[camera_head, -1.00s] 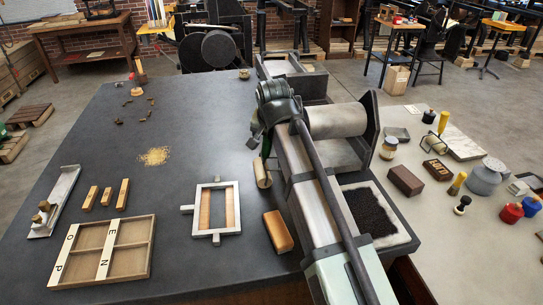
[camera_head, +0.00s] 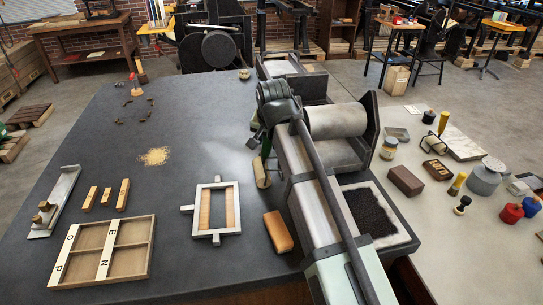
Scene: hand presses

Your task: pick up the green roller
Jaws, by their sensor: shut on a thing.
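My gripper (camera_head: 262,137) is at the end of my arm, which comes in from the bottom right over the dark table (camera_head: 130,140). It is low over the table's right side, and its fingertips are small and partly hidden by my wrist. The green roller (camera_head: 266,149) shows as a narrow green strip at the fingers, and the gripper is shut on it. A tan, cylinder-like part (camera_head: 262,174) hangs just below the green. I cannot tell whether its lower end touches the table.
A metal frame (camera_head: 187,209) and an orange-brown block (camera_head: 279,231) lie nearby. A divided wooden tray (camera_head: 152,262) is at front left. A press with a large cylinder (camera_head: 340,121) and a black-filled tray (camera_head: 401,237) stand right of my arm.

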